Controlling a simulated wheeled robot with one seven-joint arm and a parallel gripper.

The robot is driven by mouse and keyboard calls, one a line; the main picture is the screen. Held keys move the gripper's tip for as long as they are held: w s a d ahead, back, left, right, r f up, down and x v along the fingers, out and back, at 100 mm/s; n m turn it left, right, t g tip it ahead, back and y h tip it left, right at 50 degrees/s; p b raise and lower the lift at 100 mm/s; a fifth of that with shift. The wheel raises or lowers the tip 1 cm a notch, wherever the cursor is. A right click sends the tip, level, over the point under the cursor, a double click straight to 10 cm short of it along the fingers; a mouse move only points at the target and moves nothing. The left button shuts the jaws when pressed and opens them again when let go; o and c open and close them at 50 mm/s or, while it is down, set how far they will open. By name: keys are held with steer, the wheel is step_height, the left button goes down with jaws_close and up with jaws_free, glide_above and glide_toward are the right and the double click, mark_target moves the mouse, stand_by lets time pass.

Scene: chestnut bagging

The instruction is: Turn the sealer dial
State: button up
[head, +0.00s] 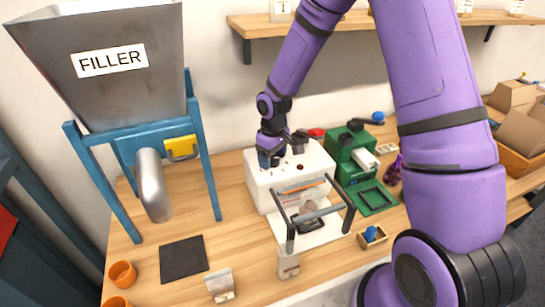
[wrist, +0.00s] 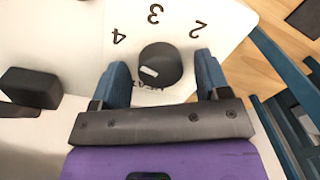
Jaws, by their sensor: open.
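The sealer (head: 262,182) is a white box on the wooden table in the head view. Its dial (wrist: 160,64) is a round black knob with a white pointer mark, seen in the wrist view on the white panel. The numbers 2, 3 and 4 are printed around it, with partly hidden lettering beside it. My gripper (wrist: 162,82) is open, with one blue finger on each side of the dial and a visible gap to each. In the head view my gripper (head: 270,157) is over the sealer's left part and hides the dial.
A frame with dark bars (head: 318,212) stands at the sealer's front. A green machine (head: 350,150) is to its right, and the filler hopper (head: 105,75) on blue legs to its left. A dark block (wrist: 30,88) lies left of the dial in the wrist view.

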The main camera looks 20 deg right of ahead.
step_height(320, 180, up, 11)
steer(key=shift+d, duration=0.15)
stand_by(0.4)
steer(key=shift+w+f, duration=0.1)
step_height(320, 180, up, 10)
steer(key=m+t+h, duration=0.1)
steer(key=m, duration=0.1)
glide_above(274, 157)
steer(key=s+d, duration=0.2)
steer(key=s, duration=0.4)
steer(key=s+d+r+m+t, duration=0.1)
steer(key=s+d+r+t, duration=0.1)
steer(key=s+r, duration=0.5)
steer(key=s+d+r+m+t, duration=0.1)
steer(key=s+r, duration=0.2)
steer(key=s, duration=0.5)
steer(key=s+d+r+m+t, duration=0.1)
steer(key=s+r+m, duration=0.1)
steer(key=s, duration=0.6)
steer(key=shift+s+d+r+y, duration=0.2)
steer(key=shift+s+r+y, duration=0.1)
steer(key=shift+r, duration=0.15)
